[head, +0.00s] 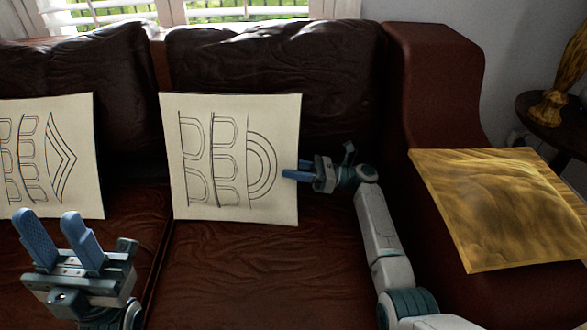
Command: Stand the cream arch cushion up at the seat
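A cream cushion with dark arch line drawings (235,160) is upright on the right seat of the brown leather sofa, in front of the back cushion. Whether it touches the back cushion is unclear. My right gripper (289,175) is at its right edge, with one blue fingertip in front of the face. Its other finger is not clearly visible, so its opening and any grip are unclear. My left gripper (60,232) is open and empty, fingers pointing up, at the lower left. A second cream cushion with arches and nested diamonds (75,155) stands behind it, cut off by the left picture edge.
A gold cushion (500,205) lies on the right sofa arm (432,85). A round dark side table (555,130) with a gold ornament (565,85) stands beyond. The seat front (250,280) is bare.

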